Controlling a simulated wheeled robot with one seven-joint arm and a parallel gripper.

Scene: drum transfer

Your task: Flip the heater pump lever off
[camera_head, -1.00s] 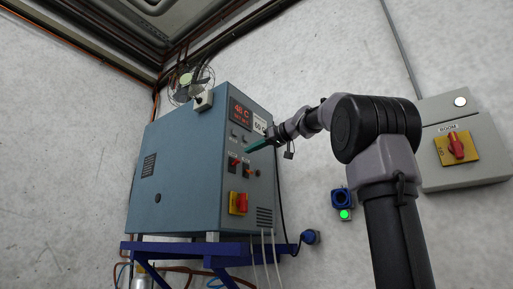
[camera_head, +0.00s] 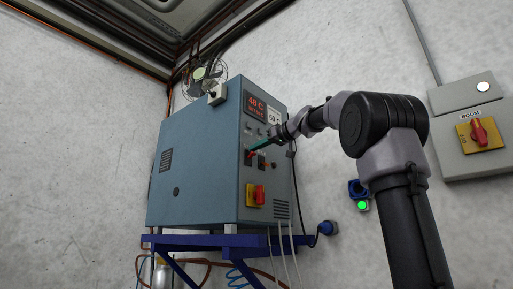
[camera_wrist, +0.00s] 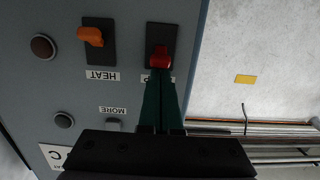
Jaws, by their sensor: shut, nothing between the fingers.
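The blue-grey heater box (camera_head: 192,160) stands on a blue wall shelf and faces right. In the wrist view, upside down, a red lever (camera_wrist: 159,60) sits on a dark plate above a label mostly hidden by my fingers, with a P showing. Beside it is an orange lever (camera_wrist: 91,36) labelled HEAT. My gripper (camera_wrist: 161,86) is shut and empty, its green fingers pointing at the red lever. The tips are right at its near end; I cannot tell if they touch. In the head view my gripper (camera_head: 252,152) is at the left lever, partly covering it.
A red-and-yellow rotary switch (camera_head: 255,195) is lower on the panel, with a display (camera_head: 256,106) above. A round dark knob (camera_wrist: 43,46) is beside the HEAT lever. A grey wall box (camera_head: 470,160) with a red BOOM switch is at the right.

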